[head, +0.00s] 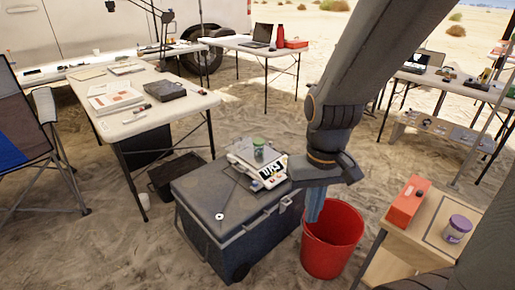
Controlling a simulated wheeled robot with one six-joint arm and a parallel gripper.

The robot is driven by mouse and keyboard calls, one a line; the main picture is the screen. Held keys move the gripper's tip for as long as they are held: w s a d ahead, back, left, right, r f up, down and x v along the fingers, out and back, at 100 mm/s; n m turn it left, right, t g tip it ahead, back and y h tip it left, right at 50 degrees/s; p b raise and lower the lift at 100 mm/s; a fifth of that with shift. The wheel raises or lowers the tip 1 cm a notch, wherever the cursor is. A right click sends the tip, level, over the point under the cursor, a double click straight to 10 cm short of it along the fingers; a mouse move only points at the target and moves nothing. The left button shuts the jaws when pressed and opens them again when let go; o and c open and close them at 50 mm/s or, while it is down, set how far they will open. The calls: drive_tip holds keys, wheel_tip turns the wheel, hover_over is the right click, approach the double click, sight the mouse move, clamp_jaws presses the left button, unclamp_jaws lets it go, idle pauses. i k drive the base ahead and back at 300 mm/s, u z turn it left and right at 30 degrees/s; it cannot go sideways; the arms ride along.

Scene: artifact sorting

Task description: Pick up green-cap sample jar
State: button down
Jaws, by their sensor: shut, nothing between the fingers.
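The green-cap sample jar (259,148) is small, with a clear bluish body under a green lid. It stands upright on a white scale-like device (246,160) on top of the dark cooler box (190,188). My gripper (298,168) is at the end of my arm, just right of the device and apart from the jar.
A red bucket (346,228), with something blue at its rim, stands right of the cooler. A wooden stand (415,240) holds a red box (407,203) and a purple-lidded jar (457,228). A white folding table (128,122) is at left.

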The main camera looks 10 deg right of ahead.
sight(258, 151)
drive_tip(key=z, duration=0.05)
drive_tip(key=k, duration=0.6)
drive_tip(key=u, duration=0.65)
drive_tip(key=i, duration=1.7)
drive_tip(key=z, duration=0.1)
